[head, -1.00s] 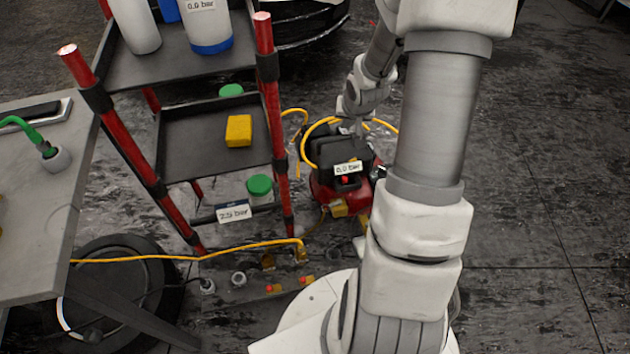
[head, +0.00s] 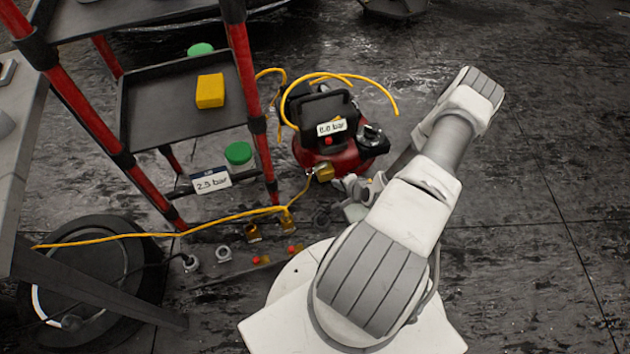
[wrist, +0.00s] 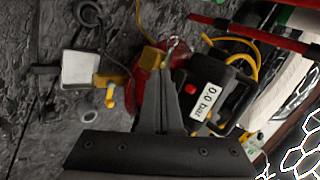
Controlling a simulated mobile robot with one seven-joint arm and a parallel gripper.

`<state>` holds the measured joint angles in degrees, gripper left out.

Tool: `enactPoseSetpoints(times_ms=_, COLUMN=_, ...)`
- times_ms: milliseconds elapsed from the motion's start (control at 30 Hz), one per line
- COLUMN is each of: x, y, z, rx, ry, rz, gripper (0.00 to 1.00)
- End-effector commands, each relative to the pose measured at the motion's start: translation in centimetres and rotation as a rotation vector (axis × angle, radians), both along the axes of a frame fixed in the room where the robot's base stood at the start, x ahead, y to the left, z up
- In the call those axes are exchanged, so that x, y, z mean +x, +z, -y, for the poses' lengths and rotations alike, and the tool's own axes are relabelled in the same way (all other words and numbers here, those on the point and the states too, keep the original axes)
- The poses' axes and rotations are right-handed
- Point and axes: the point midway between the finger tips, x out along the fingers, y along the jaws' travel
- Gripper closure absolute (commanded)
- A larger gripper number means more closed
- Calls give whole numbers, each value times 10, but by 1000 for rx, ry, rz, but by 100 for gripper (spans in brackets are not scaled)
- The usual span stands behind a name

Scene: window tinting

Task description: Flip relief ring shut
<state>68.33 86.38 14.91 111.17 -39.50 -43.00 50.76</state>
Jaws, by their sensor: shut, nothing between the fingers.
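The compressor (head: 340,155) has a red tank and a black top with a "0.0 bar" label (head: 331,128). It stands on the floor right of the shelf cart. My gripper (wrist: 163,72) is shut and empty, its fingertips in front of the red tank in the wrist view. A small silver loop (wrist: 173,44), which looks like the relief ring, shows just beyond the fingertips. I cannot tell whether the fingers touch it, or how it is seated. In the head view my gripper (head: 348,187) is low at the compressor's near side, and the loop cannot be made out.
A yellow hose (head: 160,231) runs across the floor on the left. Yellow hose loops (head: 365,80) stick up above the compressor. A red-posted cart (head: 185,110) stands close on the left. Small fittings (head: 262,259) lie in front of my base. Floor on the right is clear.

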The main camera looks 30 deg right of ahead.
Motion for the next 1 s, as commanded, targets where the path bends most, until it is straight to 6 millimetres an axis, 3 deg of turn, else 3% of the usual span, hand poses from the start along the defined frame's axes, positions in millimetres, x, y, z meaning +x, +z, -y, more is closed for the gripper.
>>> enactPoseSetpoints(times_ms=100, x=-7, y=-21, z=-8, rx=49, ry=-62, rz=32, gripper=100)
enactPoseSetpoints(times_ms=367, x=-4, y=-35, z=-13, rx=75, ry=-97, rz=54, gripper=100)
enactPoseSetpoints(times_ms=867, x=66, y=-103, z=-10, rx=74, ry=-94, rz=52, gripper=100)
enactPoseSetpoints(times_ms=1000, x=88, y=-98, z=-8, rx=73, ry=-94, rz=53, gripper=100)
